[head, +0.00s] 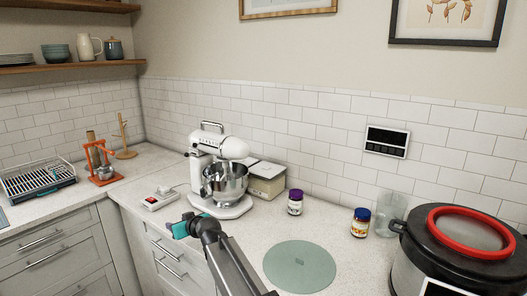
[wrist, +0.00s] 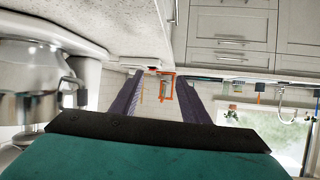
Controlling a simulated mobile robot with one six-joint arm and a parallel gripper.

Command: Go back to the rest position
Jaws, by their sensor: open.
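My gripper (head: 183,228) is at the end of my dark arm, in the lower middle of the head view. It appears in front of the counter edge and the drawers, left of and below the stand mixer. In the wrist view my gripper (wrist: 157,90) shows two dark fingers spread apart with nothing held between them. The teal and black part of my gripper fills the bottom of that view. An orange frame-like stand (wrist: 167,88) shows beyond the fingers, well apart from them.
The white stand mixer (head: 216,170) with a steel bowl is close by; the bowl (wrist: 30,80) fills the wrist view's left. A white switch box (head: 160,199), purple-lidded jar (head: 295,202), blue-lidded jar (head: 360,222), green round mat (head: 300,266) and large cooker (head: 460,250) occupy the counter.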

